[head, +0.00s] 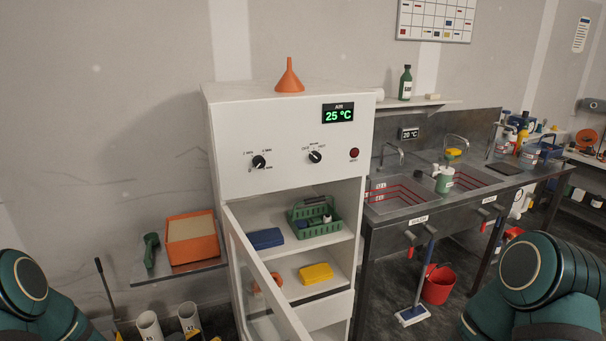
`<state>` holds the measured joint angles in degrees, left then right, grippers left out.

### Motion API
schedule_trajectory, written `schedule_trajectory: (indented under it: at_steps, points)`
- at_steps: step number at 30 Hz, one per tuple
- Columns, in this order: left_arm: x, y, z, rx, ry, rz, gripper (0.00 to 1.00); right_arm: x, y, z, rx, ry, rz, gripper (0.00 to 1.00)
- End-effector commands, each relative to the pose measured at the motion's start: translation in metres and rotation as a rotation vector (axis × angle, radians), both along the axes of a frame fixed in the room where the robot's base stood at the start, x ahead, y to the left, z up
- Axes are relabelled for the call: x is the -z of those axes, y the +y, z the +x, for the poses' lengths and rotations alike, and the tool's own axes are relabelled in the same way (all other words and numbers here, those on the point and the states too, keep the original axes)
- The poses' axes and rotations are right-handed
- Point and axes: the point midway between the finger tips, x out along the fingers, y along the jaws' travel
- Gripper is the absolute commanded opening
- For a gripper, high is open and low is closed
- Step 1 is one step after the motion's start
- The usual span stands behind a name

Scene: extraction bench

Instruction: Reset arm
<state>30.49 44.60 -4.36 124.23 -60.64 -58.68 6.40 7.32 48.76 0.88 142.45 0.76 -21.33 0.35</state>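Only upper parts of my own two arms show, at the lower left and lower right corners of the head view. Both grippers are out of the picture, so their state and anything in them are hidden. In front of me stands a white cabinet (235,150) with knobs, a red button (354,153) and a display (338,113) reading 25 °C. Its glass door (262,290) hangs open toward me. Inside are a green basket (297,222), a blue item (265,239) and a yellow item (316,273) on shelves.
An orange funnel (289,77) stands on the cabinet. An orange box (192,240) sits on a low shelf at left. A sink bench (420,222) stands at right, with a red bucket (437,286) and a broom (414,310) below. The open door takes up room in front of the cabinet.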

Motion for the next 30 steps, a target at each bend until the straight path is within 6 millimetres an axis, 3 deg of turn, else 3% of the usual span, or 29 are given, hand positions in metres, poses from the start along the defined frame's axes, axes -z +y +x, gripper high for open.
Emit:
schedule_trajectory:
  at_steps: [1, 5, 9, 13, 15, 19, 30]
  points:
    - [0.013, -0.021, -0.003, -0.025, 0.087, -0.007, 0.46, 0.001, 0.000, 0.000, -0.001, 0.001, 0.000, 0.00]
    - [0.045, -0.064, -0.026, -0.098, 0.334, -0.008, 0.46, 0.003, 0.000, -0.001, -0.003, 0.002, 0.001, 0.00]
    - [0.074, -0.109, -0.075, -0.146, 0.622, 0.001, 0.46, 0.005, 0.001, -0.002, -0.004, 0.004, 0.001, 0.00]
    - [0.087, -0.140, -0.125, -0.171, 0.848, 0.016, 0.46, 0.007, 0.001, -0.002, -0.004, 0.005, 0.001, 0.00]
    - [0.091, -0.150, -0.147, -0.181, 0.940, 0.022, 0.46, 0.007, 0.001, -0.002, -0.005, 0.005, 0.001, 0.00]
    - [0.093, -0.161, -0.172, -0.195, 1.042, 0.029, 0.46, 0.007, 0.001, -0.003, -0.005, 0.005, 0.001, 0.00]
    - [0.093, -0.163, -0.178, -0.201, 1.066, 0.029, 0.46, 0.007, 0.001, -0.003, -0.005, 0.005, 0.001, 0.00]
